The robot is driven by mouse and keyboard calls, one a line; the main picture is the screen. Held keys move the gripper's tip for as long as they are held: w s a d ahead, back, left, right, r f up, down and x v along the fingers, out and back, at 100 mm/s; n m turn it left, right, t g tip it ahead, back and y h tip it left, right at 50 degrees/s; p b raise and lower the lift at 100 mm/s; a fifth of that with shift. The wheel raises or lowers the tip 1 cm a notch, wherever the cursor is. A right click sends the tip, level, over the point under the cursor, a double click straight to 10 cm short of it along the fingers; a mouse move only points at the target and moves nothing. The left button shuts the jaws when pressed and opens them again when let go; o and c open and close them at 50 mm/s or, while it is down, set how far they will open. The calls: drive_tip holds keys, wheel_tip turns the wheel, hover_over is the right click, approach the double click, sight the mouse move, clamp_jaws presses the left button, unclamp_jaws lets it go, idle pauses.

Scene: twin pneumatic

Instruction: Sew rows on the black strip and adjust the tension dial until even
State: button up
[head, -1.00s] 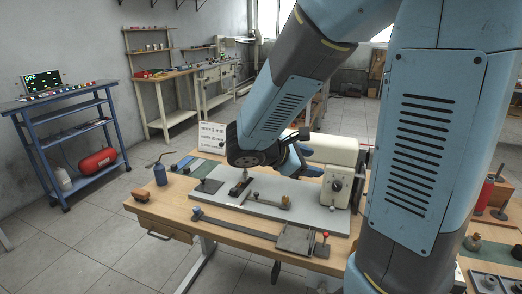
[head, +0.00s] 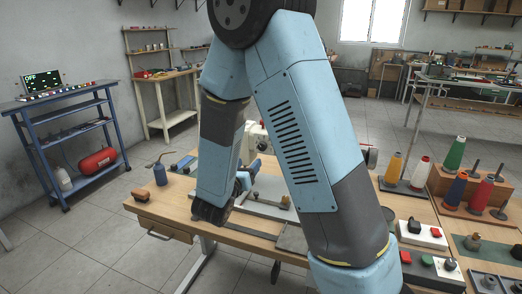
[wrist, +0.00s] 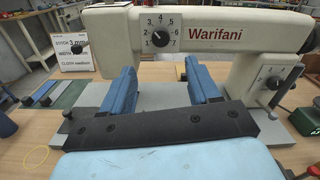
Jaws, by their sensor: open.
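The cream sewing machine (wrist: 245,35), lettered "Warifani", stands beyond my gripper (wrist: 160,66) in the wrist view. Its black tension dial (wrist: 160,39) has numbers around it and faces me; I cannot read its setting surely. Both blue fingers are apart, with nothing between them, below and short of the dial. In the head view my gripper (head: 243,181) is over the machine's grey base plate (head: 268,186), partly behind my arm. My arm hides most of the machine there. I cannot make out the black strip or any sewn rows.
A white card (wrist: 75,56) with stitch settings stands left of the machine. A blue bottle (head: 160,175) and brown block (head: 140,195) are at the bench's left. Floor left of the bench is clear.

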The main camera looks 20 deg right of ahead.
sight(262, 147)
drive_tip(key=x, duration=1.2)
